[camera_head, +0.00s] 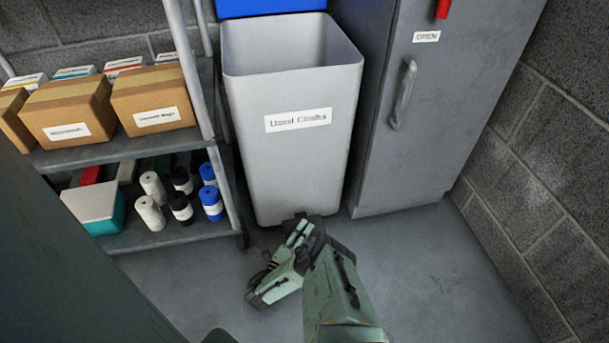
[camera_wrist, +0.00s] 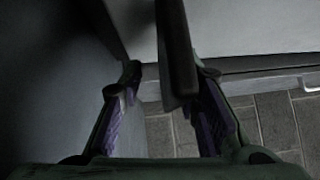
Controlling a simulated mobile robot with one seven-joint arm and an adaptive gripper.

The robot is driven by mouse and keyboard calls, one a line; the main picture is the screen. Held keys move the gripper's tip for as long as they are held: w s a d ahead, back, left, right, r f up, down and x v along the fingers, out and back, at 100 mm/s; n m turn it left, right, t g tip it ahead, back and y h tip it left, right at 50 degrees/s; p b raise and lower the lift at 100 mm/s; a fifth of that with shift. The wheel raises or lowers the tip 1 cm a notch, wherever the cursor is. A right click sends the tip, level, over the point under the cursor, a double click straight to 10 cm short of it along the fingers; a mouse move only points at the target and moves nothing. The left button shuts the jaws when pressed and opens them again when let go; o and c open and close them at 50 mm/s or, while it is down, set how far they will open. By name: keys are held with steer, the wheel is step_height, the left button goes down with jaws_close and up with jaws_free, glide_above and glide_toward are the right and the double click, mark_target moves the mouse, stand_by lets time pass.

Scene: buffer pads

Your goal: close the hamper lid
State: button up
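The hamper (camera_head: 290,170) is a tall light-grey bin with a "Used Cloths" label in the head view. Its top is open. A blue panel, seemingly its lid (camera_head: 270,8), stands raised behind the rear rim and is cut off by the top edge. My gripper (camera_head: 308,222) appears in front of the hamper's lower front in the head view; I cannot tell whether it touches. In the wrist view my gripper (camera_wrist: 165,88) has its fingers apart, with purple inner pads. A dark bar (camera_wrist: 175,45) comes down between them; I cannot tell what it is.
A grey cabinet (camera_head: 430,110) with a handle (camera_head: 403,95) and an "OPEN" label stands right of the hamper. A shelf rack (camera_head: 180,145) with boxes and rolls is at left. A block wall (camera_head: 545,170) closes the right side. Floor (camera_head: 440,270) at lower right is clear.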

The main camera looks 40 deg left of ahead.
steer(key=s, duration=0.6)
steer(key=shift+s+d+f, duration=0.1)
steer(key=shift+s+f, duration=0.05)
steer(key=shift+f, duration=0.1)
steer(key=shift+s+d, duration=0.15)
steer(key=shift+s, duration=0.25)
steer(key=shift+s+f, duration=0.1)
